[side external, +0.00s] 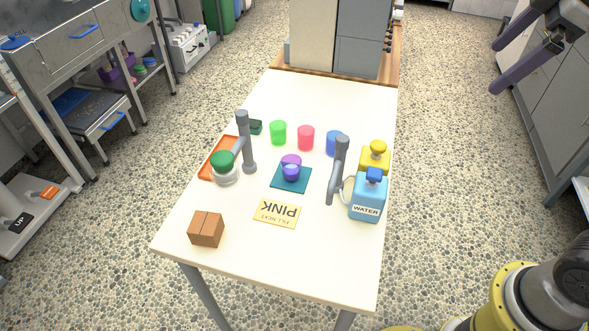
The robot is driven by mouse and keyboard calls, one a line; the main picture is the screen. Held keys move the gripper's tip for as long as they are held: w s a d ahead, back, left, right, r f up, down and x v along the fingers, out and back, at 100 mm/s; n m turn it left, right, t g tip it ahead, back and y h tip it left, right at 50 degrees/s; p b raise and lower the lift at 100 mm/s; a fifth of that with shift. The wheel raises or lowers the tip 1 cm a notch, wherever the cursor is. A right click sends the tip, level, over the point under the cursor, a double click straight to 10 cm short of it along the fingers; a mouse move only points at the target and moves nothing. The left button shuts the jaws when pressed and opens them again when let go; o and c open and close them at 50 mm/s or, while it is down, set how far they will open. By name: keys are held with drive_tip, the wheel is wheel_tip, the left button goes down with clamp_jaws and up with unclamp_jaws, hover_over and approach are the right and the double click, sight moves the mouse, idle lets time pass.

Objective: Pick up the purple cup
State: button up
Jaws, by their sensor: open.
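The purple cup (291,172) stands on a square teal mat (283,187) near the middle of the white table. It looks upright, with a lighter purple patch low on its front. My gripper (494,67) is at the upper right of the side view, its two dark fingers spread apart with nothing between them. It is well to the right of the table and far from the cup. Part of my gripper is cut off by the picture's edge.
Green (278,132), pink (306,138) and blue (334,143) cups stand behind the mat. Grey posts (246,142) (339,168) flank it. A blue WATER bottle (368,199) and yellow bottle (375,158) stand right.

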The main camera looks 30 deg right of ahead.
drive_tip(key=w+a+r+n, duration=0.2)
drive_tip(key=w, duration=0.5)
drive_tip(key=n+g+h, duration=0.1)
drive_tip(key=n+g, duration=0.4)
drive_tip(key=n, duration=0.3)
hover_over(291, 163)
drive_tip(key=s+a, duration=0.1)
wheel_tip(291, 163, down, 33)
drive_tip(key=shift+s+f, duration=0.25)
drive_tip(key=shift+f, duration=1.15)
drive_tip(key=shift+s+f, duration=0.2)
drive_tip(key=shift+f, duration=1.15)
drive_tip(key=shift+r, duration=0.1)
drive_tip(key=c, duration=1.5)
